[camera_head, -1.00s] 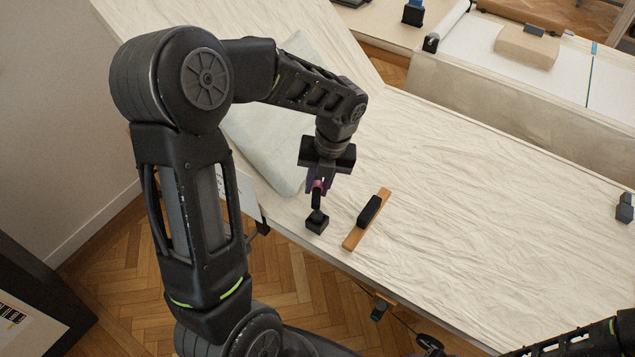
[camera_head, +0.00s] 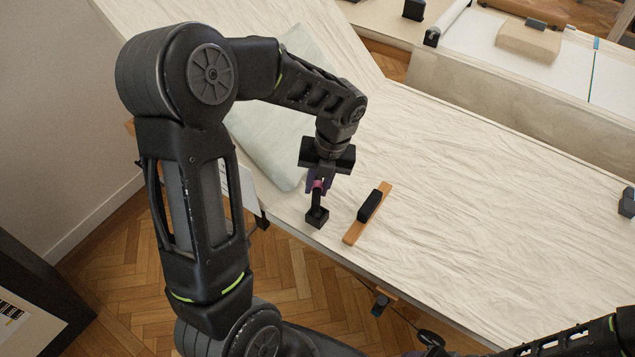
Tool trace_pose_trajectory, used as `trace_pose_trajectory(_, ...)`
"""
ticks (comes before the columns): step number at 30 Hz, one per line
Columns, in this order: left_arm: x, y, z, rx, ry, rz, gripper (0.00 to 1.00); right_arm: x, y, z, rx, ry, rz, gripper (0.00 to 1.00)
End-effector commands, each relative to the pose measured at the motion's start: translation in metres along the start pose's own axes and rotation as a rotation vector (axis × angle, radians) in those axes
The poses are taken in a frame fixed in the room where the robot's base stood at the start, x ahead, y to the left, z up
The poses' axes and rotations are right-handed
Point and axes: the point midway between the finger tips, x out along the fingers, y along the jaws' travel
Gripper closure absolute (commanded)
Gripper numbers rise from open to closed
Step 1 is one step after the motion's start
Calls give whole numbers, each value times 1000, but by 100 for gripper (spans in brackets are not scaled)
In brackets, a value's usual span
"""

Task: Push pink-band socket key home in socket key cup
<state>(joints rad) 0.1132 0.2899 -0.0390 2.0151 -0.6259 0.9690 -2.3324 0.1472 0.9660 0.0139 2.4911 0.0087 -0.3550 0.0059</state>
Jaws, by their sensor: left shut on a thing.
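The pink-band socket key (camera_head: 317,196) is a dark upright piece with a pink band near its top. My left gripper (camera_head: 317,184) is shut on it around the band, pointing down. The socket key cup (camera_head: 317,218) is a small black square block near the table's front edge. The key's lower end is at the cup's top opening and seems to enter it; how deep it sits cannot be told. My right arm (camera_head: 570,340) shows only in part at the lower right, and its gripper is out of view.
A wooden strip with a black block (camera_head: 370,206) on it lies just right of the cup. A dark object (camera_head: 627,202) stands at the far right. The table's middle right is clear.

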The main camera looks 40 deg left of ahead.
Motion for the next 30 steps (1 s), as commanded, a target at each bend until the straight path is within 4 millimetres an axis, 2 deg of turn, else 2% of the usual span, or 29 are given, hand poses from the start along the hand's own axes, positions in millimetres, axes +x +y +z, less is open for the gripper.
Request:
trace_pose_trajectory(5, 5, -1, 0, 0, 0, 0, 100, 3, 1, 0, 0, 0, 0, 40)
trace_pose_trajectory(6, 5, -1, 0, 0, 0, 0, 77, 3, 1, 0, 0, 0, 0, 40)
trace_pose_trajectory(15, 4, -1, 0, 0, 0, 0, 53, 2, 1, 0, 0, 0, 0, 40)
trace_pose_trajectory(25, 4, -1, 0, 0, 0, 0, 53, 2, 0, -2, -2, 4, -3, 40)
trace_pose_trajectory(30, -14, -1, 1, -2, -3, -2, 53, 3, 0, -1, -2, 3, -4, 40)
